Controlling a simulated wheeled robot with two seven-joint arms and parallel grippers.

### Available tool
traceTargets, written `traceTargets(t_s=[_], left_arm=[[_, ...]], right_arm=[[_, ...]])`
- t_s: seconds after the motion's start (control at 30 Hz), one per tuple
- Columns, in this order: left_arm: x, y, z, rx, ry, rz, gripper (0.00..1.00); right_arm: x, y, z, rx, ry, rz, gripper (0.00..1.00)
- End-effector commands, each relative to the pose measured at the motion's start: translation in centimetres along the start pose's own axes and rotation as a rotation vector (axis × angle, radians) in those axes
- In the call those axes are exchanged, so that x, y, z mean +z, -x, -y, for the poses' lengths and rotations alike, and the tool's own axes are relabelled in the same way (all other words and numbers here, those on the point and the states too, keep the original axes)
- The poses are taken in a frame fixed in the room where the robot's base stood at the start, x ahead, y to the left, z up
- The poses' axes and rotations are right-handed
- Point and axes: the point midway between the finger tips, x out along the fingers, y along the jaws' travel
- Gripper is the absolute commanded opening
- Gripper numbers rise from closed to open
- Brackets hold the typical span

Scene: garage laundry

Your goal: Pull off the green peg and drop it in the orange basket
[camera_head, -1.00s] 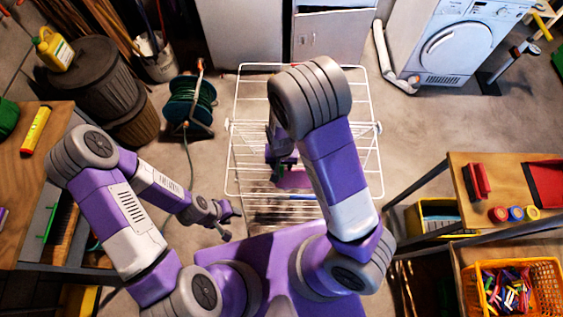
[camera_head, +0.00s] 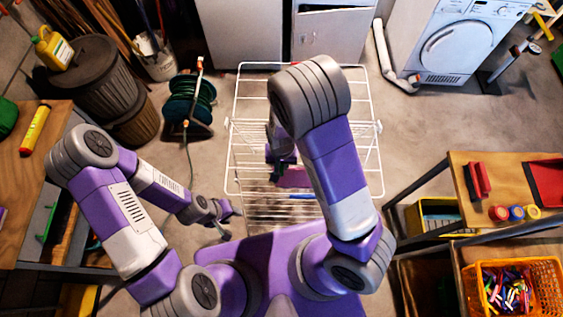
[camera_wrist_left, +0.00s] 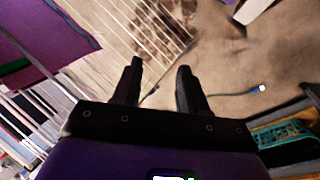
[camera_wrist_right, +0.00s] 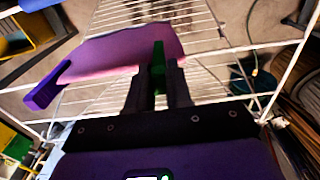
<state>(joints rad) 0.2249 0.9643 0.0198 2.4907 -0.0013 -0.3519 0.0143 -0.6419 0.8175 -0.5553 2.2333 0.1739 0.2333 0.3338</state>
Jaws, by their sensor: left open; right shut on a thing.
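The green peg (camera_wrist_right: 157,66) stands between the fingers of my right gripper (camera_wrist_right: 158,75), which is shut on it, at the edge of a pink-purple cloth (camera_wrist_right: 105,52) on the white drying rack (camera_head: 372,165). In the head view, my right forearm partly hides this spot; the cloth (camera_head: 293,178) shows below the gripper (camera_head: 281,170). I cannot tell whether the peg still grips the cloth. My left gripper (camera_wrist_left: 160,68) is open and empty beside the rack, low at the left in the head view (camera_head: 230,210). The orange basket (camera_head: 550,285) holds many coloured pegs at the lower right.
A purple peg (camera_wrist_right: 45,86) sits on the cloth's other end. A wooden bench (camera_head: 470,205) with tape rolls stands above the basket. A hose reel (camera_head: 188,100) stands left of the rack, a washer (camera_head: 455,45) behind right.

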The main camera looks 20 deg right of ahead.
Motion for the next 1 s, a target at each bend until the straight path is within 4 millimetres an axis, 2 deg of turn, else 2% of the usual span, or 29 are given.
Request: traceTargets(t_s=[1.0], left_arm=[[0.2, 4.5, -1.7, 0.000, 0.000, 0.000, 0.43]], right_arm=[[-0.2, 5.3, 0.0, -0.001, 0.000, -0.002, 0.00]])
